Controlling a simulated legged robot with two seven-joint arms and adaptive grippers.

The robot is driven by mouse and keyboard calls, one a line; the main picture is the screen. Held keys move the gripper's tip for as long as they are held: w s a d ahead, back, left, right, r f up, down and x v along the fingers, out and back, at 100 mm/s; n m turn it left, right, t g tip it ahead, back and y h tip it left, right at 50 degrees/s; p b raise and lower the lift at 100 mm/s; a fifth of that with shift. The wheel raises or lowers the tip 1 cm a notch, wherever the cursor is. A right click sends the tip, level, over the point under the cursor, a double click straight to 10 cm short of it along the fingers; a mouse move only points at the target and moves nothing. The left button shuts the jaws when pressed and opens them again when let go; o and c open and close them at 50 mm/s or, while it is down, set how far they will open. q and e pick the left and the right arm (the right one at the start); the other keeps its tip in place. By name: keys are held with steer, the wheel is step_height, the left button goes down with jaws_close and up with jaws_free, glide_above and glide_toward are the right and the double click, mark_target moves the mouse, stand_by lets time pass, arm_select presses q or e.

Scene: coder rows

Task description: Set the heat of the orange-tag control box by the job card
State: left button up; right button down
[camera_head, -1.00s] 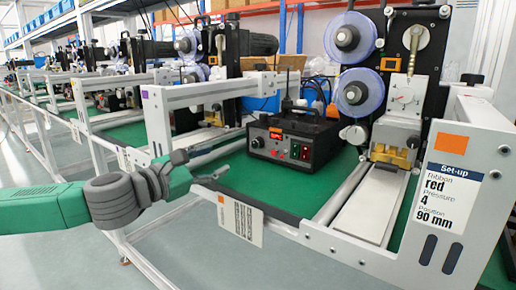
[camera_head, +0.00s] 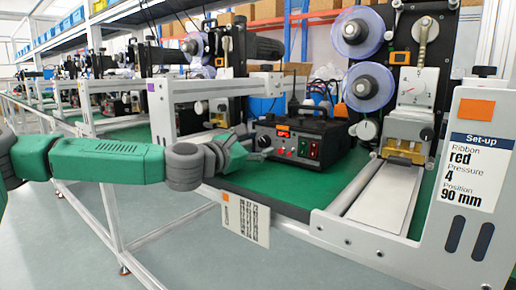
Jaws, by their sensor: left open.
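The black control box (camera_head: 322,143) with an orange tag (camera_head: 283,128) stands on the green bench top, right of centre. Its front has small knobs and red and green switches; any reading is too small to make out. My left gripper (camera_head: 260,147) is open and empty, at the box's front left; I cannot tell whether it touches the box. A white card (camera_head: 246,218) with an orange mark hangs from the bench's front edge, its text too small to read. My right gripper is not in view.
A white frame (camera_head: 468,185) at the right bears a set-up sign: ribbon red, pressure 4, position 90 mm. A coding machine with reels (camera_head: 370,85) stands behind. A white beam (camera_head: 215,90) spans left of the box. Green bench top (camera_head: 290,185) lies bare in front.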

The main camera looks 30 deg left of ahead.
arm_select(q)
steer(key=shift+w+d, duration=0.1)
jaws_close()
steer(key=m+p, duration=0.3)
steer(key=m, duration=0.1)
steer(key=shift+d+m, duration=0.1)
steer(key=shift+m, duration=0.3)
steer(key=shift+f+m+g+p, duration=0.15)
steer(key=shift+m+g+p, duration=0.15)
steer(key=shift+m+p, duration=0.9)
steer(key=shift+m, duration=0.4)
steer(key=shift+f, duration=0.1)
